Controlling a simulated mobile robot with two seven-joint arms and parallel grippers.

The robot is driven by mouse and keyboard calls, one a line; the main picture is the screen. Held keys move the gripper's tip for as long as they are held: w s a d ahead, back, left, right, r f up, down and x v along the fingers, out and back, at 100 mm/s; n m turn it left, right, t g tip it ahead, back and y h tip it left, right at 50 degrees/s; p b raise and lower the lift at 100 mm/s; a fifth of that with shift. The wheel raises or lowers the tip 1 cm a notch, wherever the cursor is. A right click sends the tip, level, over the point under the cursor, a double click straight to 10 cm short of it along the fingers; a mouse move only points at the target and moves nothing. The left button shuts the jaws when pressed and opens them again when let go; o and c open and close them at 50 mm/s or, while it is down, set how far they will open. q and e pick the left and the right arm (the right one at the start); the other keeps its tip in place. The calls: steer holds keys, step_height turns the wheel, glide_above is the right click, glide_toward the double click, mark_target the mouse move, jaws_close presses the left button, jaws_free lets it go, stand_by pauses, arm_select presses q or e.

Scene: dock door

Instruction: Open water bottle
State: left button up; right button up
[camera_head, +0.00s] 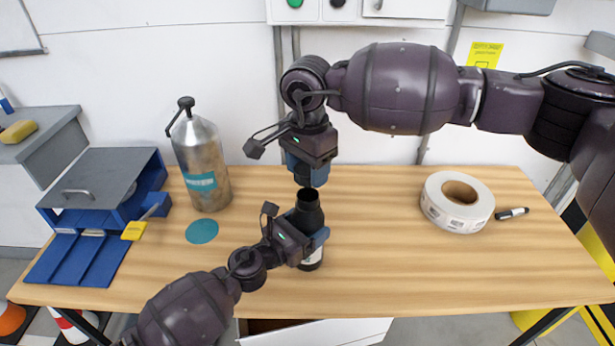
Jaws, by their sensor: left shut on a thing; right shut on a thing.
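A black water bottle (308,216) stands upright near the middle of the wooden table, with a pale label low on its body. Its neck shows a dark round top, which looks like an open mouth. My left gripper (309,240) is shut around the bottle's body from the left and front, hiding part of it. My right gripper (306,176) points down just above the neck and is shut on a small dark thing, apparently the bottle's cap, mostly hidden between the fingers.
A metal flask (201,160) and teal disc (202,231) are left of the bottle. A blue box (95,205) with a grey lid sits at the table's left end. A white tape roll (457,203) and black marker (512,214) lie right. The right front tabletop is clear.

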arm_select(q)
steer(key=o, duration=1.7)
